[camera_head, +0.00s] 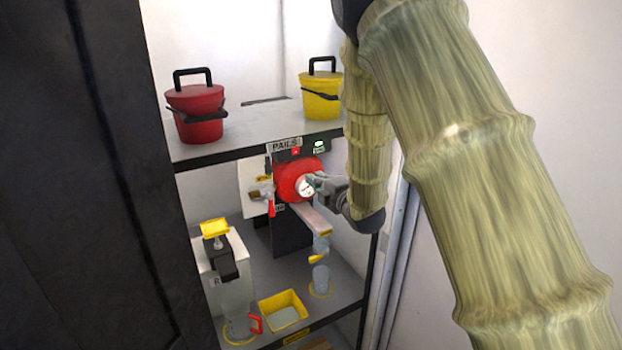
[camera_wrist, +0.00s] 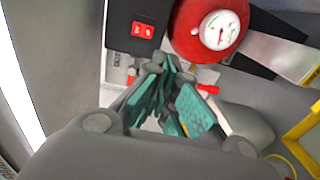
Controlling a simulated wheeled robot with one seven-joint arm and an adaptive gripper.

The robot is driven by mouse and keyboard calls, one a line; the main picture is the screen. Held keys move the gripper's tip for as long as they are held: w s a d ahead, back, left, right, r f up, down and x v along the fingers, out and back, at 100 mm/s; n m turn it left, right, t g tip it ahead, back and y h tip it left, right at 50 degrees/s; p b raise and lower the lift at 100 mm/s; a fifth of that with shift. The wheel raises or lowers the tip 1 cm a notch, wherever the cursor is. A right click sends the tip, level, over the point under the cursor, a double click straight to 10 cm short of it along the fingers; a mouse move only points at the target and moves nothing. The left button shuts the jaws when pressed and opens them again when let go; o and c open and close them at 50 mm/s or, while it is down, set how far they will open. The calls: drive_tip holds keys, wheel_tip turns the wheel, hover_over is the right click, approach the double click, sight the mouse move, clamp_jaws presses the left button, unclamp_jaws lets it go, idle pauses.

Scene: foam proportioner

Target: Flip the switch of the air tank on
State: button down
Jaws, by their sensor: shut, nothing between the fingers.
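The red air tank (camera_head: 287,178) sits on the rack below the upper shelf, with a round white gauge (camera_head: 306,185) on its front. In the wrist view the tank (camera_wrist: 184,38) is at the top, with its gauge (camera_wrist: 220,30). A black box with a red switch (camera_wrist: 143,30) is left of the tank there; whether it is on or off is too small to tell. A red switch also shows in the head view (camera_head: 295,152), above the tank. My gripper (camera_head: 316,181) is in front of the tank, beside the gauge. Its fingertips (camera_wrist: 161,66) are together and empty, below the switch box.
A red pail (camera_head: 196,110) and a yellow pail (camera_head: 321,96) stand on the upper shelf. A grey bar (camera_head: 312,217) juts out below the tank. A red-handled valve (camera_head: 270,203) is left of it. A yellow tray (camera_head: 283,312) sits on the lower shelf. A dark panel (camera_head: 85,170) stands at left.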

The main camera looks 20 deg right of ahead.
drive_tip(key=shift+s+d+f, duration=0.1)
drive_tip(key=shift+s, duration=0.15)
drive_tip(key=s+f+m+g+h, duration=0.1)
drive_tip(key=s+f+m+g, duration=0.25)
drive_tip(key=s+f, duration=0.65)
drive_tip(key=s+d+f+m+g+h, duration=0.15)
drive_tip(key=s+f+m, duration=0.35)
drive_tip(key=f, duration=0.8)
drive_tip(key=s+f+m+g+h, duration=0.1)
drive_tip(key=s+f+m+g, duration=0.25)
drive_tip(key=s+f, duration=0.65)
drive_tip(key=s+f+m+g, duration=0.2)
drive_tip(key=s+f+m, duration=0.1)
drive_tip(key=s, duration=0.7)
drive_tip(key=s+a+f+m+g, duration=0.1)
drive_tip(key=s+f+m+g, duration=0.2)
drive_tip(key=s+f, duration=0.3)
drive_tip(key=s+a+f+m+g+b, duration=0.1)
drive_tip(key=s+f+m+g, duration=0.2)
drive_tip(key=s, duration=1.1)
wheel_tip(320, 180, down, 2)
drive_tip(key=shift+f+h, duration=0.2)
drive_tip(key=shift+h, duration=0.25)
